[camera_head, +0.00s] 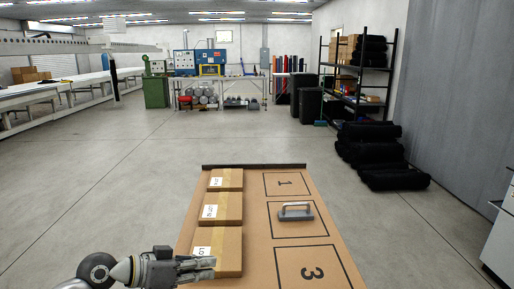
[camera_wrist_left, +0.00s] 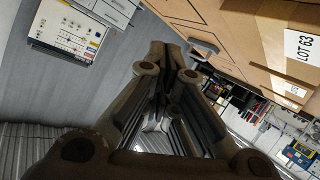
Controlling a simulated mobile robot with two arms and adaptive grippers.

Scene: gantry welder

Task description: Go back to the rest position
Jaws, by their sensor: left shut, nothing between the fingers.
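My left gripper (camera_head: 212,267) is shut and empty. Its fingers lie in front of the near edge of the nearest cardboard box (camera_head: 230,250) in the head view; I cannot tell whether they touch it. In the left wrist view the gripper (camera_wrist_left: 172,58) shows its fingers together with nothing held. The right gripper is not in view.
Three labelled boxes stand in a row on the left of a brown table (camera_head: 262,228). A grey handle-shaped object (camera_head: 295,211) lies in the middle marked square; squares 1 and 3 are bare. A white cabinet (camera_head: 501,240) stands at right. Open floor surrounds the table.

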